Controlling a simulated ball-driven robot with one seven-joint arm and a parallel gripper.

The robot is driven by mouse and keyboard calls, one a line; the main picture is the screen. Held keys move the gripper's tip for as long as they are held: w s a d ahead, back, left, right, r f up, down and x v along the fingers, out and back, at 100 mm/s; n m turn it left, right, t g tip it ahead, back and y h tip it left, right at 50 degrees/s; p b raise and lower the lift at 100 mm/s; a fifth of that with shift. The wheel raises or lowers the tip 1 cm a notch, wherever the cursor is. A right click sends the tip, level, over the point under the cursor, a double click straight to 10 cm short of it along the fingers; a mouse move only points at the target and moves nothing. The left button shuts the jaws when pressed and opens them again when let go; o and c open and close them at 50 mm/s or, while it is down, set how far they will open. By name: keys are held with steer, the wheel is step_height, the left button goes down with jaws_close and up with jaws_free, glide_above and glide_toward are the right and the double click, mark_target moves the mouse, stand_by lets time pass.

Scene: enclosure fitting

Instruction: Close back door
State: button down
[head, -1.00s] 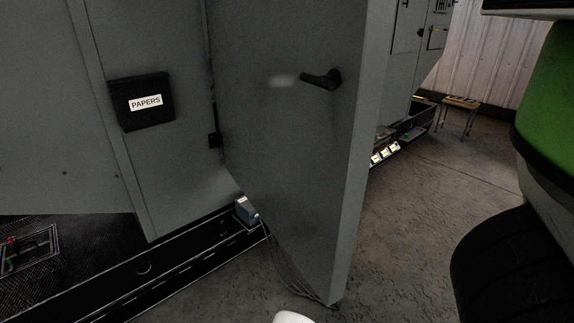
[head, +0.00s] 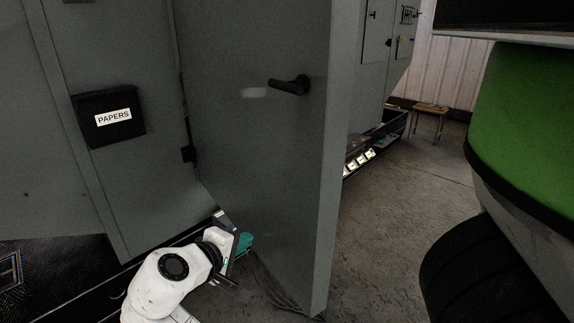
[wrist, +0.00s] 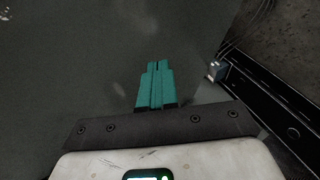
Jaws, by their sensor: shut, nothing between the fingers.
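The grey back door (head: 255,150) stands open in the middle of the head view. Its black handle (head: 288,85) is on the upper part of the face I see. The door's hinge side meets the grey enclosure (head: 110,175) at the left. My gripper (head: 246,242) has teal fingers and is low in front of the door, near its hinge side. In the wrist view the teal fingers (wrist: 157,65) are together with nothing between them. A grey surface, likely the door (wrist: 70,70), lies beyond them. I cannot tell whether they touch it.
A black box marked PAPERS (head: 110,117) hangs on the enclosure. A black base rail (wrist: 265,100) runs beside my gripper. Cables lie on the floor below the door. A green machine with a black tyre (head: 480,265) stands at the right. Floor (head: 400,200) between is clear.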

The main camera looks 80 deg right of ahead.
step_height(320, 180, up, 8)
steer(key=m+g+h, duration=0.1)
steer(key=m+g, duration=0.1)
steer(key=g, duration=0.2)
steer(key=m+g, duration=0.3)
steer(key=g, duration=0.2)
glide_toward(300, 155)
steer(key=shift+y, duration=0.4)
steer(key=x, duration=0.4)
steer(key=p+x, duration=0.1)
steer(key=x, duration=0.2)
steer(key=shift+w+r, duration=0.15)
steer(key=shift+r, duration=0.1)
steer(key=shift+d, duration=0.1)
